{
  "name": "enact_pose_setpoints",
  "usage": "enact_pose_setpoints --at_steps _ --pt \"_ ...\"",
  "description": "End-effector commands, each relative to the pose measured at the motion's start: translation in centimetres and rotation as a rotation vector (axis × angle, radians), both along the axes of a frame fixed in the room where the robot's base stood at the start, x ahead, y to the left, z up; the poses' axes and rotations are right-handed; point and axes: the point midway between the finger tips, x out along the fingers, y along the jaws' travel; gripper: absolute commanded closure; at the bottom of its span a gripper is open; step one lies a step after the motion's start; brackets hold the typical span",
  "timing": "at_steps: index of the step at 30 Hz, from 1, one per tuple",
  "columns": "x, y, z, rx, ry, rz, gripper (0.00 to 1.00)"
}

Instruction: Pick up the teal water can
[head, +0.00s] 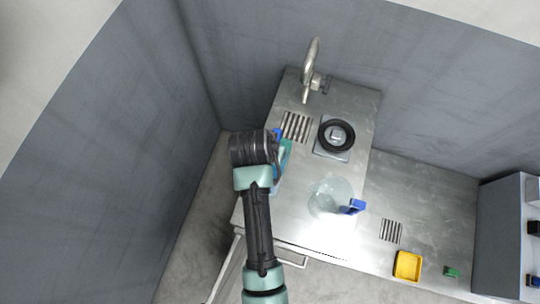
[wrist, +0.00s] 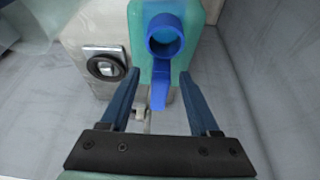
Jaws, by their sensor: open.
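The teal water can (wrist: 150,68) is in the upper middle of the wrist view. It has a bright blue round opening or cap (wrist: 164,36) and a blue tongue-like part reaching down between my fingers. My gripper (wrist: 159,73) is open, with one dark blue finger on each side of that part; I see no grip on it. In the head view a strip of the teal can (head: 286,152) shows at the left of the metal counter, just right of my wrist. My arm hides the rest of it and my fingers there.
A clear vessel with a blue handle (head: 353,206) stands on the counter (head: 290,215) right of my arm. A black reel (head: 336,135) sits on a square plate behind. A curved tap (head: 313,62) rises at the back. A yellow tray (head: 407,265) and a small green item (head: 451,271) lie at right.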

Motion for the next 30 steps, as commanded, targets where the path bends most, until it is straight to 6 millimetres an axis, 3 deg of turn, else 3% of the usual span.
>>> enact_pose_setpoints --at_steps 7,18,30 --pt "0.10 0.02 -0.18 0.001 -0.001 0.000 0.38" --pt "0.08 0.02 -0.16 0.001 -0.001 0.000 1.00" --pt "0.07 0.02 -0.15 0.001 0.000 0.000 1.00"
